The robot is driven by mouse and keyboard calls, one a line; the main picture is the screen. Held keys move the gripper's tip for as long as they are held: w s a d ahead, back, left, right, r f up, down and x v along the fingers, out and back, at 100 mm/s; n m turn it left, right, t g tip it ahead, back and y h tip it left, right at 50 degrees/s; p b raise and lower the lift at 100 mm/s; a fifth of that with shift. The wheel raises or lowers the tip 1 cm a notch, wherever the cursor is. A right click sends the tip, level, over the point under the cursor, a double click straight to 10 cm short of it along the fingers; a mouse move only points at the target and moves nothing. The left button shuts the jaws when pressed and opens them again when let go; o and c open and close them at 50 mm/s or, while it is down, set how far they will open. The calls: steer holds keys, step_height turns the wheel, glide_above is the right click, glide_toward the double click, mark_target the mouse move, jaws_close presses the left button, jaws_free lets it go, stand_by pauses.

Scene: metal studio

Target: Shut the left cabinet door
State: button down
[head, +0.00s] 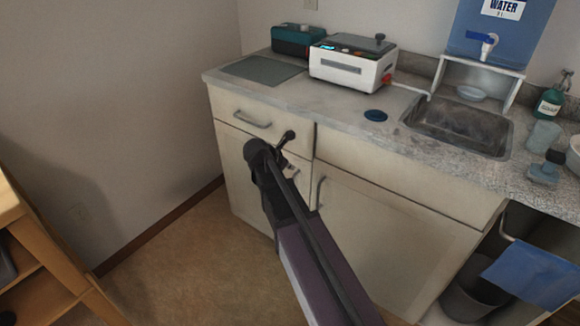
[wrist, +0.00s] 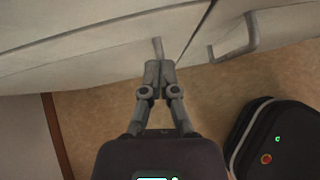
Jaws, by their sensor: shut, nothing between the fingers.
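The left cabinet door (head: 236,178) is a cream panel under the drawer at the left end of the counter. It looks flush or nearly flush with the cabinet front; my arm covers part of it, so a small gap is hard to rule out. Its grey handle (head: 291,170) is partly hidden behind my arm. In the wrist view my gripper (wrist: 159,66) is shut and empty, its fingertips close to the handle (wrist: 157,46) and door face. I cannot tell whether they touch. A dark seam runs just right of the handle in that view.
The right door (head: 385,235) is shut, its handle (wrist: 240,38) standing out beside the seam. The drawer (head: 258,118) above is shut. An open bay with a bin (head: 475,295) and blue cloth (head: 535,275) lies at right. A wooden shelf (head: 40,255) stands at left, with clear floor between.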

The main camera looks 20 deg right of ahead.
steer(key=s+a+r+p, duration=0.6)
steer(key=a+r+p, duration=0.1)
steer(key=a, duration=0.1)
steer(key=shift+s+a, duration=0.25)
steer(key=shift+s, duration=0.15)
stand_by(0.4)
steer(key=shift+s, duration=0.1)
stand_by(0.5)
steer(key=s+d+f+m+g+y, duration=0.1)
steer(key=s+f+m+g+y, duration=0.2)
steer(key=s+m, duration=0.65)
steer(key=s+d+f+m+g+y, duration=0.15)
steer(key=s+m+y, duration=0.35)
steer(key=m, duration=0.9)
step_height(320, 180, up, 20)
steer(key=p, duration=2)
steer(key=shift+w+f, duration=0.15)
steer(key=shift+f, duration=0.1)
